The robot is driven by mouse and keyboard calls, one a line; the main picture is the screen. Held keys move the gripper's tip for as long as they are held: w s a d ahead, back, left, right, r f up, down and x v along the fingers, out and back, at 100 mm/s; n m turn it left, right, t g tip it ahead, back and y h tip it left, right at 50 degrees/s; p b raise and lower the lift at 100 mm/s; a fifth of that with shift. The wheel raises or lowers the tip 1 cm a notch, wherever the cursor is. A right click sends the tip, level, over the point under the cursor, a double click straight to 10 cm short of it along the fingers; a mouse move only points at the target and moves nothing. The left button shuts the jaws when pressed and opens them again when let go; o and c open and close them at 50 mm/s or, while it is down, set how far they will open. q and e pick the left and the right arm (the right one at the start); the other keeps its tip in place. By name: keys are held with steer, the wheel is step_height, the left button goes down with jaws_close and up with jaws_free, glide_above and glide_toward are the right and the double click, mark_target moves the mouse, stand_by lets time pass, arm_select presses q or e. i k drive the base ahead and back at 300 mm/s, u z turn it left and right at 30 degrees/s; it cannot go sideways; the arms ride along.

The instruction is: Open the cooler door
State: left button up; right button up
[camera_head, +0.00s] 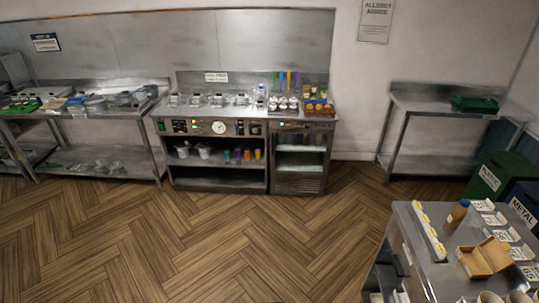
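A steel counter unit stands against the back wall in the head view. Its right section looks like the cooler (299,178), with pale shelves showing in its front and a slatted panel at the bottom. I cannot make out a handle or tell whether its door is open or shut. The unit is some distance away across the wooden floor. Neither of my grippers is in view.
Open floor (215,245) lies in front of the unit. A steel table (410,225) with a cardboard box (487,257) stands at the near right. Steel tables stand at the left (110,155) and back right (420,103). Green (490,180) and dark (525,200) bins stand at the right.

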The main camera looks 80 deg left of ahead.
mark_target(330, 133)
steer(key=u, duration=2.7)
steer(key=i, duration=0.45)
steer(key=u, duration=0.95)
steer(key=i, duration=1.85)
steer(key=z, duration=0.15)
steer(key=i, duration=1.5)
steer(key=z, duration=1.3)
steer(key=i, duration=0.4)
steer(key=u, duration=1.75)
steer(key=k, duration=0.85)
steer(key=z, duration=0.15)
